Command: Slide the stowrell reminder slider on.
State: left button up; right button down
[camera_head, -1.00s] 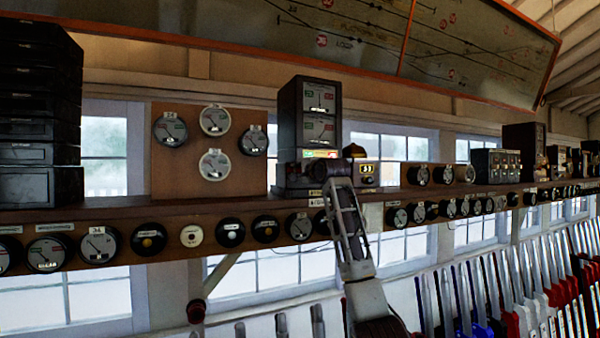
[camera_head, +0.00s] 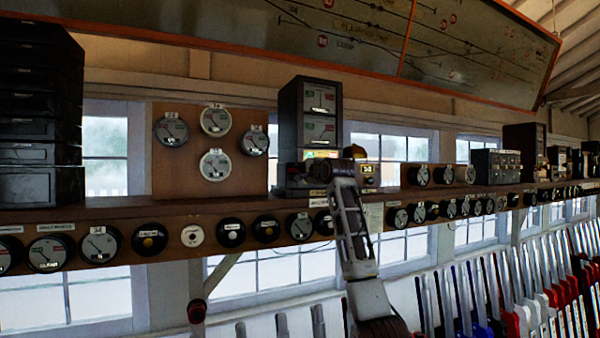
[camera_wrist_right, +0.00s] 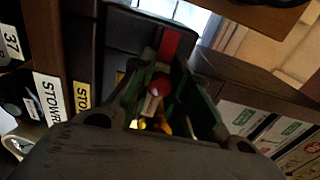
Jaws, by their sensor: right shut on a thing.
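A tall black block instrument (camera_head: 290,128) with two dials stands on the wooden shelf. A small coloured strip (camera_head: 322,154) shows low on its front, just above my right gripper (camera_head: 341,168). In the right wrist view, my right gripper (camera_wrist_right: 160,98) is shut around a small part with a round red end (camera_wrist_right: 160,85), seemingly the reminder slider. A red piece (camera_wrist_right: 170,45) shows just beyond it. Partly cut-off "STOW" labels (camera_wrist_right: 48,98) lie left of the fingers. My gripper hides most of the slider and its slot. My left gripper is not in view.
A brass-topped instrument (camera_head: 369,174) stands close to the right of my gripper. A row of round dials and plungers (camera_head: 230,232) runs along the shelf front (camera_head: 200,211). Several levers (camera_head: 500,295) stand at lower right. Dark stacked boxes (camera_head: 40,130) stand at far left.

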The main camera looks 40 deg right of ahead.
jog(key=c, duration=2.2)
grip_release()
jog(key=shift+s+d+r, duration=0.3)
jog(key=shift+d, duration=0.25)
jog(key=o, duration=0.6)
jog(key=shift+d, duration=0.15)
jog(key=o, duration=0.5)
jog(key=shift+s+d+f, duration=0.2)
jog(key=shift+d+f, duration=0.05)
jog(key=shift+d, duration=0.25)
jog(key=shift+o, duration=2.3)
jog(key=shift+a, duration=0.15)
jog(key=shift+o, duration=0.4)
jog(key=shift+w+a, duration=0.3)
jog(key=shift+a, duration=0.2)
jog(key=shift+d, duration=0.2)
jog(key=shift+s+a, duration=0.1)
jog(key=shift+a, duration=0.1)
